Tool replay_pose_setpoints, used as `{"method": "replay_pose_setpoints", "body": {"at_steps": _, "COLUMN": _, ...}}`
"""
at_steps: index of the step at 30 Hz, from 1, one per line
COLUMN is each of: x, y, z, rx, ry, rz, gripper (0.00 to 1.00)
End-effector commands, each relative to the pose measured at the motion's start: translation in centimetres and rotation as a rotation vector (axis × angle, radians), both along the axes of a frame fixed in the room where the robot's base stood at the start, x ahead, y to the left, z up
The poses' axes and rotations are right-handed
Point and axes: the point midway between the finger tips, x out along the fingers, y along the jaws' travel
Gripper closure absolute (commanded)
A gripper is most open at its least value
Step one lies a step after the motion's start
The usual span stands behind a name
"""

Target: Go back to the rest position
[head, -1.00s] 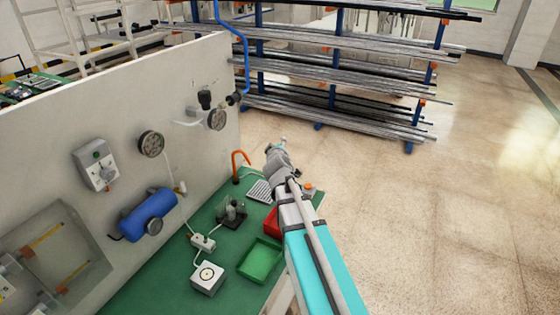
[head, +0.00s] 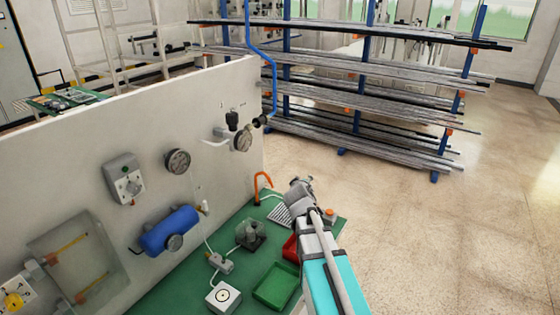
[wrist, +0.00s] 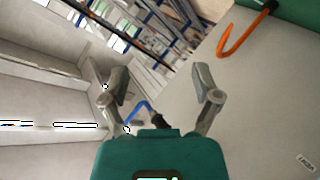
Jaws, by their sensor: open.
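My gripper shows in the wrist view (wrist: 160,82) with its two fingers spread wide and nothing between them. In the head view my arm reaches forward over the right end of the green bench (head: 180,285). The end of the arm is small there, and its fingers are hard to make out. An orange hook-shaped handle (head: 262,180) stands near it at the bench's far end; it also shows in the wrist view (wrist: 240,32), apart from the fingers.
A pale panel (head: 90,150) with gauges and a blue cylinder (head: 170,231) rises along the bench's left. A green tray (head: 277,286) and a red tray (head: 290,248) lie near my arm. A rack of long bars (head: 360,90) stands behind. The floor at right is clear.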

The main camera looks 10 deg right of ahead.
Motion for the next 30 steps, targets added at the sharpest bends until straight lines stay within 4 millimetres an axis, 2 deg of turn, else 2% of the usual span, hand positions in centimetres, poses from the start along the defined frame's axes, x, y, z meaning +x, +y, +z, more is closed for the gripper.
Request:
{"method": "replay_pose_setpoints", "body": {"at_steps": 8, "x": -1.0, "y": 0.1, "z": -0.9, "rx": 0.039, "ry": 0.039, "rz": -0.028, "gripper": 0.19}}
{"method": "replay_pose_setpoints", "body": {"at_steps": 14, "x": -3.9, "y": 0.8, "z": -3.5, "rx": 0.145, "ry": 0.153, "rz": -0.101, "gripper": 0.19}}
{"method": "replay_pose_setpoints", "body": {"at_steps": 21, "x": -9.3, "y": 3.0, "z": -7.5, "rx": 0.321, "ry": 0.372, "rz": -0.207, "gripper": 0.19}}
{"method": "replay_pose_setpoints", "body": {"at_steps": 30, "x": -17.2, "y": 7.3, "z": -11.1, "rx": 0.522, "ry": 0.684, "rz": -0.302, "gripper": 0.19}}
